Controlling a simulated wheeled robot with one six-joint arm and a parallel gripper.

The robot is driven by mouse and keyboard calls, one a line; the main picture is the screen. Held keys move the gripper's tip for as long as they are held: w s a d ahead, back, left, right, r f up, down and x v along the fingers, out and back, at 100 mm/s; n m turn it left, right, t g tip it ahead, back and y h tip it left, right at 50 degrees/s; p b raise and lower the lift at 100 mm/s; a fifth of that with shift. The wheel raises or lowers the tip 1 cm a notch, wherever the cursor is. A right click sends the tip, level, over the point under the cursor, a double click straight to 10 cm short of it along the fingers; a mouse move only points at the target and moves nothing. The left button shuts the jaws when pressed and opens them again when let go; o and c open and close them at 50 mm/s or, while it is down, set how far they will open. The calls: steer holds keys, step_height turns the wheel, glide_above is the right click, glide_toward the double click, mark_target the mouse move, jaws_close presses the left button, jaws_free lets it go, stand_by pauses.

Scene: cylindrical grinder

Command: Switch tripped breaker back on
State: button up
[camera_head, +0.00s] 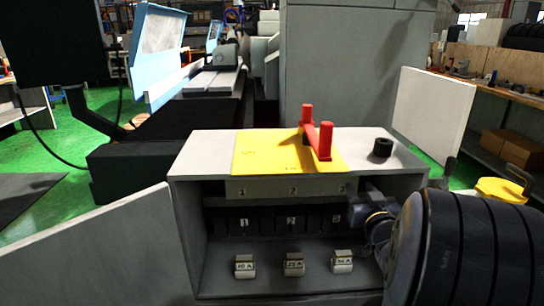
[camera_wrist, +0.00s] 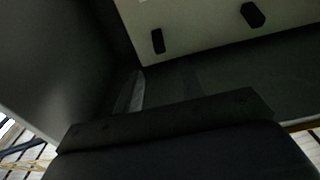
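A grey electrical cabinet (camera_head: 187,205) stands open in the head view. Its dark breakers sit in a row, labelled breaker 1 (camera_head: 244,224), breaker 2 (camera_head: 291,223) and breaker 3 (camera_head: 337,219). Which one is tripped cannot be told. My gripper (camera_head: 372,222) is at the right side of the opening, beside breaker 3; whether it touches is unclear. Its fingers are largely hidden and too dark to judge. The wrist view shows a dark part of my gripper, the dark interior and a pale panel (camera_wrist: 205,22) with two dark marks.
Several white rated blocks, such as one marked 10 A (camera_head: 244,266), stand on the cabinet floor. A red handle (camera_head: 317,134) stands on a yellow plate (camera_head: 265,152) on top, with a black knob (camera_head: 382,147) to its right. Open doors (camera_head: 105,245) (camera_head: 433,112) flank the cabinet.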

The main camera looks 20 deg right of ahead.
steer(key=x, duration=0.9)
steer(key=shift+w+b, duration=0.3)
steer(key=shift+w, duration=0.1)
steer(key=shift+f+b, duration=0.15)
steer(key=shift+b, duration=0.15)
steer(key=shift+s, duration=0.1)
steer(key=shift+r+p, duration=0.3)
steer(key=shift+p, duration=0.1)
